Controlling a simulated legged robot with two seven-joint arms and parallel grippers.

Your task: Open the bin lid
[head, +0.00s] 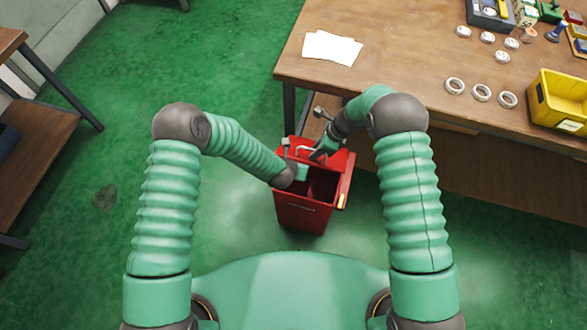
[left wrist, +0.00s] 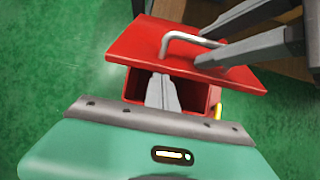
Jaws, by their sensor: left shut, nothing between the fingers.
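The red bin (head: 300,215) stands on the green floor in front of the table. Its red lid (left wrist: 140,45) is tilted up, and the dark inside shows below it. The lid carries a pale metal handle (left wrist: 178,36). My left gripper (left wrist: 162,84) is shut and empty, its fingertips at the bin opening under the lid's lower edge. In the head view its fingers are hard to make out. My right gripper (head: 319,153) is at the lid near the handle. In the left wrist view its two dark fingers are apart, with the handle's end near their tips.
The wooden table (head: 400,65) stands behind and right of the bin. It bears white papers (head: 332,48), several metal rings (head: 481,92) and a yellow container (head: 560,100). A wooden shelf unit (head: 40,130) is at the left. The floor left of the bin is clear.

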